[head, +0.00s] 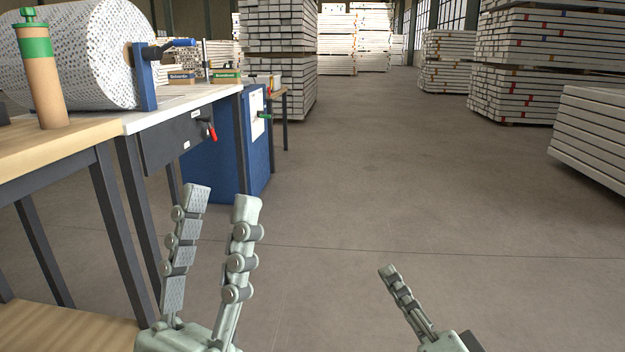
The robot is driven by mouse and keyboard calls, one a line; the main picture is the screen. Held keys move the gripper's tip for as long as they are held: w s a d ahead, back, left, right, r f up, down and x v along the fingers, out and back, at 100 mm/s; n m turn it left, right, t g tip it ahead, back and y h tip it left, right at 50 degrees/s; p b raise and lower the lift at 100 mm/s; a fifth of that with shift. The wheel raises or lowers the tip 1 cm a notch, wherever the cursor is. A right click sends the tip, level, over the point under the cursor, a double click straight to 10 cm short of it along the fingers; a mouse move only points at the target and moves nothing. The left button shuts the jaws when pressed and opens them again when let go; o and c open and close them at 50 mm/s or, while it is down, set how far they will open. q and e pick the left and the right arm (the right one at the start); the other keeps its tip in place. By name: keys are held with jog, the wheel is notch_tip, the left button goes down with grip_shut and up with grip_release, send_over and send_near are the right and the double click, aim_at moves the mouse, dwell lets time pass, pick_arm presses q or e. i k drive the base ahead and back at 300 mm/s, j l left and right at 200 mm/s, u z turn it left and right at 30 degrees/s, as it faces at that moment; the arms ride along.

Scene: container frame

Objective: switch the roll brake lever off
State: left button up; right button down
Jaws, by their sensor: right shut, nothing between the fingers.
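A large roll of patterned white wrap (70,55) sits on the workbench at the left, held at its end by a blue bracket (142,80). A blue lever (178,44) sticks out to the right from the bracket's top. A small lever with a red grip (212,132) is on the dark panel (180,140) under the bench top, its grip hanging down. I cannot tell which is the brake lever. My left gripper (222,194) is open and empty, in front of and below the panel. My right gripper (388,270) is shut and empty, over the floor further right.
A green-capped tan roll (40,75) stands on a wooden table (60,140) in front. A blue cabinet (225,150) stands beyond the panel. Stacks of white beams (530,60) stand at the back and right. The floor (400,170) in the middle is clear.

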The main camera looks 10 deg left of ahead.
aim_at(207, 118)
jog(key=i+l+u, duration=0.1)
jog(key=i, duration=1.6)
jog(key=i+j+u, duration=0.2)
jog(key=i+u, duration=0.9)
jog(key=i, duration=0.15)
